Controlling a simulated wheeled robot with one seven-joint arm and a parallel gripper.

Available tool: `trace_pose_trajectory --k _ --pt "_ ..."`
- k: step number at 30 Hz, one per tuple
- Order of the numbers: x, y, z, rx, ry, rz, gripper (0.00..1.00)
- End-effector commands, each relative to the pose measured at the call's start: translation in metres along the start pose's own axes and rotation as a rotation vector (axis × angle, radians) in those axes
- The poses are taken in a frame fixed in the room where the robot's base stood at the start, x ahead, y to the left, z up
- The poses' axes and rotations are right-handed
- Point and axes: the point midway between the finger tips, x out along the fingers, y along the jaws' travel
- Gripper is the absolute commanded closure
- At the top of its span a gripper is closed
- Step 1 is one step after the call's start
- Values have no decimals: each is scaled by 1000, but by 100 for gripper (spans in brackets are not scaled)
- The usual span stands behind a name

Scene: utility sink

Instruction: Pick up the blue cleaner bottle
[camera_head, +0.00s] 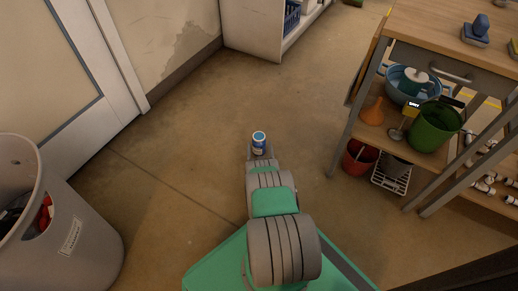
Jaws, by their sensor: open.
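A small blue and white container (259,144) with a blue top, which looks like the cleaner bottle, shows upright at the far end of my arm, near the middle of the view. My gripper (260,156) is right at it and looks open. The fingers are small and partly hidden by my arm, so I cannot tell whether the container stands between them, touches them or is just beyond.
A wooden workbench (430,25) stands at the right, its lower shelf holding a green bucket (434,126), a blue basin (396,90) and an orange funnel (372,112). A large grey bin (75,245) is at the left. Bare floor lies between.

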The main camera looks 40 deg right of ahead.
Motion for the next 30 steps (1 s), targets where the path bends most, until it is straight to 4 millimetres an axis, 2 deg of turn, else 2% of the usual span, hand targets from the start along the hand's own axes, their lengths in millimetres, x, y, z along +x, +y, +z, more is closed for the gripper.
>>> trace_pose_trajectory --k 1,5,12,20,30 --pt "5 1 6 1 -1 1 16" --pt "16 1 6 0 -2 2 16" --pt "56 0 4 1 -3 2 16" --pt "62 0 -1 -1 -6 0 16" --pt "62 -1 -1 -1 -5 0 43"
